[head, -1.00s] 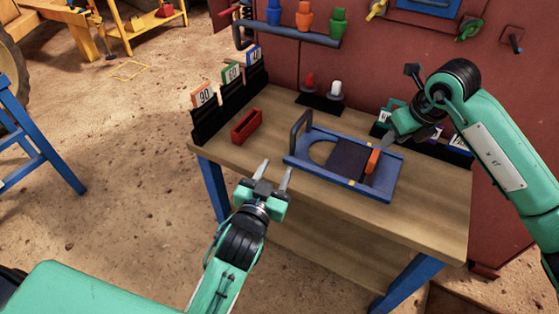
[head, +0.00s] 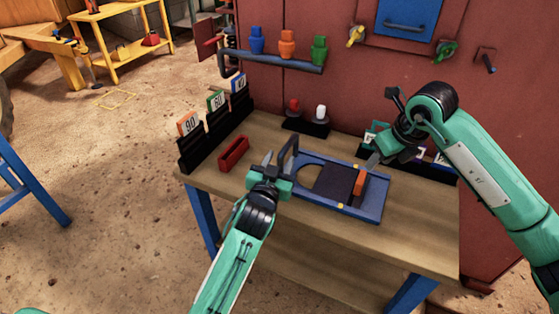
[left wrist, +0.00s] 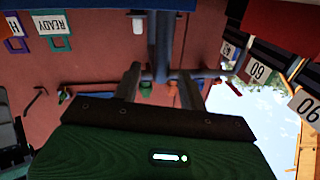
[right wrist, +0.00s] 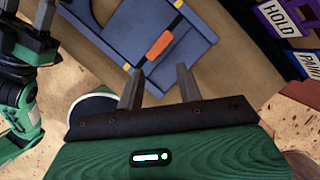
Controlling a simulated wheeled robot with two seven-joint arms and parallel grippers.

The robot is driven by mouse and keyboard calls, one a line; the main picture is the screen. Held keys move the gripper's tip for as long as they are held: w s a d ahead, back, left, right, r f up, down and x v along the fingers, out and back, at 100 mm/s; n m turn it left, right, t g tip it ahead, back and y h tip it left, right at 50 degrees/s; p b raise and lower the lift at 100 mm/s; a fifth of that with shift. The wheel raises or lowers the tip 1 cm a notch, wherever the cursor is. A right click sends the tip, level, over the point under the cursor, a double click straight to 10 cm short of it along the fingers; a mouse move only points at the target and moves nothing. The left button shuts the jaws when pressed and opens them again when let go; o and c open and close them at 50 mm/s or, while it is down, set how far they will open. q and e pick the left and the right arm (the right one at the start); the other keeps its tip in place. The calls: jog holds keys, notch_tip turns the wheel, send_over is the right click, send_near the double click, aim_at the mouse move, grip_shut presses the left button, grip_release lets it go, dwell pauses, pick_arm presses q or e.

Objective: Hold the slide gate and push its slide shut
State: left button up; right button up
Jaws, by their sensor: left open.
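The slide gate's blue frame (head: 376,203) lies flat on the wooden bench, with a dark upright handle (head: 289,150) at its left end. Its dark slide (head: 333,182) carries an orange grip (head: 360,182) towards the right; part of the round opening (head: 311,171) shows left of the slide. My left gripper (head: 278,162) is open at the dark handle, whose bar (left wrist: 164,45) shows between and beyond the fingers in the left wrist view. Contact is unclear. My right gripper (right wrist: 158,85) is open and empty, its fingers pointing at the orange grip (right wrist: 158,44), apart from it.
A red tray (head: 234,153) and a black rack of numbered cards (head: 190,125) stand left of the gate. A stand with a red and a white knob (head: 307,126) is behind. Further label cards (right wrist: 277,18) stand at the bench's right. The front bench top is clear.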

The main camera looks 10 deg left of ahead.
pick_arm(q)
jog(key=shift+w, duration=0.2)
grip_shut()
dwell(1.3)
